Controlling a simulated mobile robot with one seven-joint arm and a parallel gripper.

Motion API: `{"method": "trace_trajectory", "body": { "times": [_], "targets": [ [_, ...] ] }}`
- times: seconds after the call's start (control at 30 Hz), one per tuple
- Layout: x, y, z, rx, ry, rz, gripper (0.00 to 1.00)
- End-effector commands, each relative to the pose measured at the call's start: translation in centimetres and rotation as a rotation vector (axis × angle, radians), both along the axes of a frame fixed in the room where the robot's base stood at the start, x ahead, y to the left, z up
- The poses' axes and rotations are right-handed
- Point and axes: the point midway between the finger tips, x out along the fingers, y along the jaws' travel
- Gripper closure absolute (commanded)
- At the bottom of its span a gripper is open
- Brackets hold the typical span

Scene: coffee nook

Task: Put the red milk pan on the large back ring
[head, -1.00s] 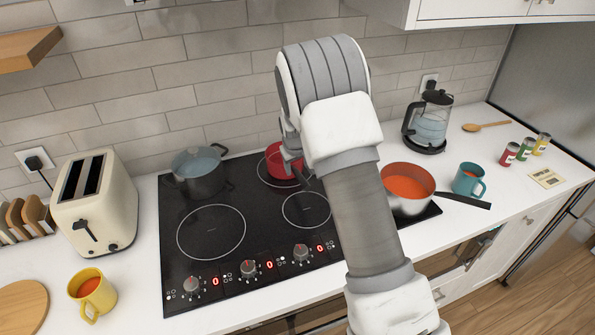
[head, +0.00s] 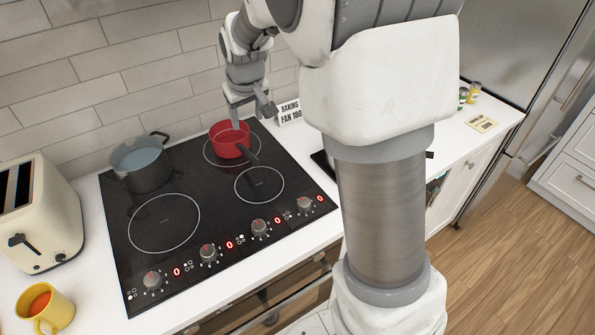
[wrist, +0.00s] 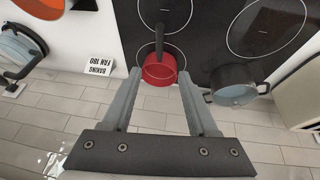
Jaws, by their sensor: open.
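The red milk pan (head: 229,141) sits upright on the back right ring (head: 207,157) of the black hob, inside the ring's outline, with its dark handle pointing to the front right. In the wrist view the pan (wrist: 158,74) shows beyond and between my fingertips, handle away from me. My gripper (head: 251,110) is open and empty, above and just behind the pan, apart from it as far as I can tell. Both fingers (wrist: 160,85) show spread in the wrist view.
A grey pot (head: 143,165) of water stands at the back left of the hob. The front left ring (head: 164,222) and front right ring (head: 259,184) are bare. A "BAKING FAN 180" card (head: 290,112) stands by the wall. A toaster (head: 38,215) is at left.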

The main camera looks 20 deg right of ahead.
Motion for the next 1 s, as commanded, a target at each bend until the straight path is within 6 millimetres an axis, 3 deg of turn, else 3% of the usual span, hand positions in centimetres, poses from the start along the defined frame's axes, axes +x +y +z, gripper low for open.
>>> {"method": "trace_trajectory", "body": {
  "times": [0.03, 0.2, 0.5, 0.8, 1.0],
  "targets": [
    [-1.5, -0.2, 1.5, 0.015, -0.008, -0.01, 0.41],
    [-6.6, -0.7, 4.9, 0.058, -0.015, -0.04, 0.41],
    [-16.1, -1.1, 8.5, 0.103, -0.035, -0.08, 0.41],
    [-25.2, -1.4, 8.9, 0.113, -0.055, -0.125, 0.41],
    [-28.7, -1.5, 8.1, 0.107, -0.061, -0.146, 0.41]
  ]
}}
